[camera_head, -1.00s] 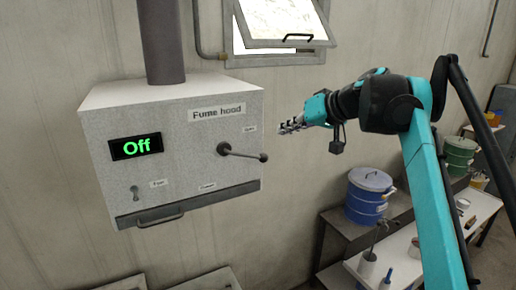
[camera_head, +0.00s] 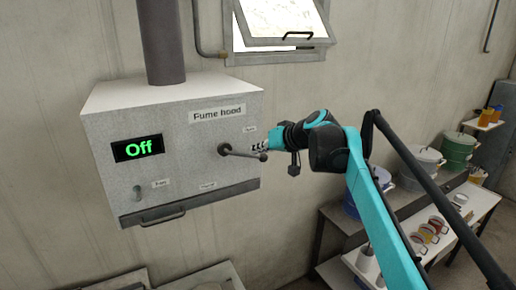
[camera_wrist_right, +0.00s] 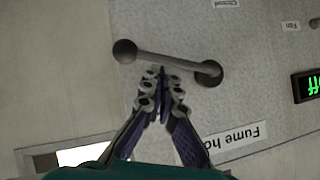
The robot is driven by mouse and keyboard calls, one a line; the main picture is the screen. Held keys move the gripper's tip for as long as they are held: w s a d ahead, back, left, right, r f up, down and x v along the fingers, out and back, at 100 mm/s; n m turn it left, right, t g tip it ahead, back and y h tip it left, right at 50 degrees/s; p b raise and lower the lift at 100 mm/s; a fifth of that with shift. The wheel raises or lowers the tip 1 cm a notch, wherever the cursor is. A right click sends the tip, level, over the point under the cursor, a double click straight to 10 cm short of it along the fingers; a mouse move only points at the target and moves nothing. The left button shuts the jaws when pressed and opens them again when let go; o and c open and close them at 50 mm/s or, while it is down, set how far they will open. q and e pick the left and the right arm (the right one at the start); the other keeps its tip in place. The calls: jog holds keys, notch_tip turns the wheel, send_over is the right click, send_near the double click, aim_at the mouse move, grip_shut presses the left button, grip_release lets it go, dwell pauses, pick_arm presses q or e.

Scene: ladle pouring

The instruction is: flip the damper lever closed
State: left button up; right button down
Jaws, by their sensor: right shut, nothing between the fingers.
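The damper lever (camera_head: 244,153) sticks out sideways to the right from its round hub on the front of the grey fume hood (camera_head: 185,160). In the right wrist view the lever (camera_wrist_right: 165,60) runs from a dark ball knob at left to its hub at right. My right gripper (camera_head: 257,149) is close to the lever's knob end. In the right wrist view its shut, empty fingertips (camera_wrist_right: 160,72) are right beside the middle of the bar; I cannot tell whether they touch it. My left gripper is not in view.
The hood's green display (camera_head: 138,148) reads "Off", with a small switch (camera_head: 137,193) below it. An open window (camera_head: 280,25) is above right. Shelves with pots (camera_head: 460,147) stand at right.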

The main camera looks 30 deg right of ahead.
jog(key=shift+w+f, duration=0.15)
jog(key=shift+f, duration=0.15)
jog(key=shift+f+m+y+b, duration=0.2)
jog(key=shift+m+y+b, duration=0.1)
jog(key=shift+y+b, duration=0.1)
jog(key=shift+f+m+y+b, duration=0.3)
jog(key=shift+f+b, duration=0.05)
jog(key=shift+f, duration=0.05)
jog(key=shift+a+f+m+t+y+b, duration=0.8)
jog(key=shift+a+f+m+y+b, duration=0.8)
jog(key=shift+b, duration=0.85)
jog(key=shift+a+f+m+t+y+b, duration=0.8)
jog(key=shift+a+f+m+y+b, duration=0.5)
jog(key=shift+f+m+b, duration=0.85)
jog(key=shift+r+b, duration=0.3)
jog(key=shift+r, duration=0.15)
jog(key=shift+d, duration=0.15)
